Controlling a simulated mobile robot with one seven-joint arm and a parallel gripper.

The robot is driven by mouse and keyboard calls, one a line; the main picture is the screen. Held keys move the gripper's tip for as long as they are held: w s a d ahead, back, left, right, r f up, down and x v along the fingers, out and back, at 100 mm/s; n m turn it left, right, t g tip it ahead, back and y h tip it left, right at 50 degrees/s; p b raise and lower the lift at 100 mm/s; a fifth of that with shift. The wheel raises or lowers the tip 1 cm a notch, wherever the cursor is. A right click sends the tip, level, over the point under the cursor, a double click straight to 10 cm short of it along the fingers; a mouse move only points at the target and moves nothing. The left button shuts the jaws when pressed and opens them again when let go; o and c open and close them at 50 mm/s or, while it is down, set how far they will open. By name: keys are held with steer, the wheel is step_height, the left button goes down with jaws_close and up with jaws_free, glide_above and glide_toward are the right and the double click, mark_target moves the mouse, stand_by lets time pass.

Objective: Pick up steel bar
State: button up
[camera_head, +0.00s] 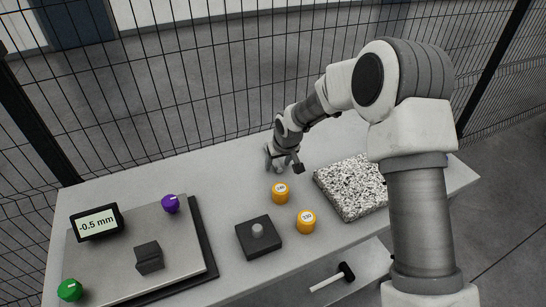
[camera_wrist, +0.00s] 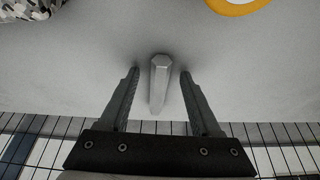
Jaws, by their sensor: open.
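The steel bar (camera_wrist: 158,88) is a short, grey, six-sided piece in the middle of the wrist view. My gripper (camera_wrist: 159,76) is open, with one finger on each side of the bar and a visible gap on both sides. In the head view my gripper (camera_head: 283,164) is low over the back part of the table. I cannot make out the bar there.
A black block with a grey knob (camera_head: 258,237), a plate with a display (camera_head: 96,222) and a hammer (camera_head: 333,278) are nearer the front. Mesh fence (camera_head: 180,110) stands behind.

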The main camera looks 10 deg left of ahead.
steer(key=shift+c, duration=0.2)
jaws_close()
stand_by(1.1)
